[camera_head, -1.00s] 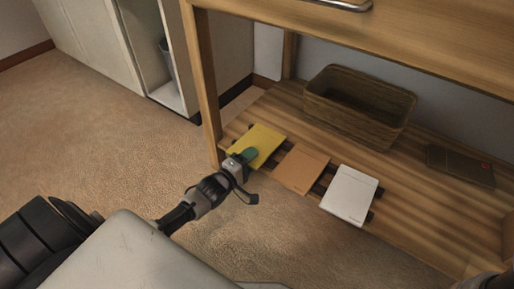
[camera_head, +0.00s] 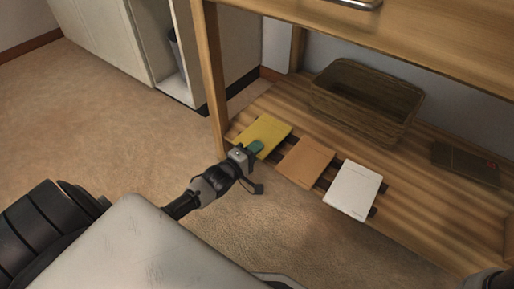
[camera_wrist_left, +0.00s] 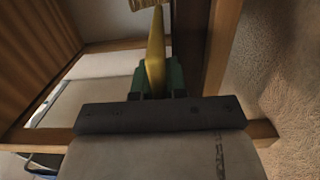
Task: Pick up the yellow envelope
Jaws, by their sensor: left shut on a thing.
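The yellow envelope (camera_head: 268,131) lies at the left end of a row on the low wooden shelf (camera_head: 420,215), with its near edge at the shelf's front. My left gripper (camera_head: 254,148), with green fingertips, is at the envelope's near edge and shut on it. In the left wrist view the envelope (camera_wrist_left: 155,62) shows edge-on as a thin strip between the green fingers (camera_wrist_left: 155,78). I cannot tell whether it is lifted off its support.
An orange-brown envelope (camera_head: 304,161) and a white one (camera_head: 353,189) lie to the right on the same row. A wicker basket (camera_head: 345,112) and a dark flat item (camera_head: 466,164) are behind. A wooden leg (camera_head: 214,85) stands close left, under an overhanging top (camera_head: 430,50).

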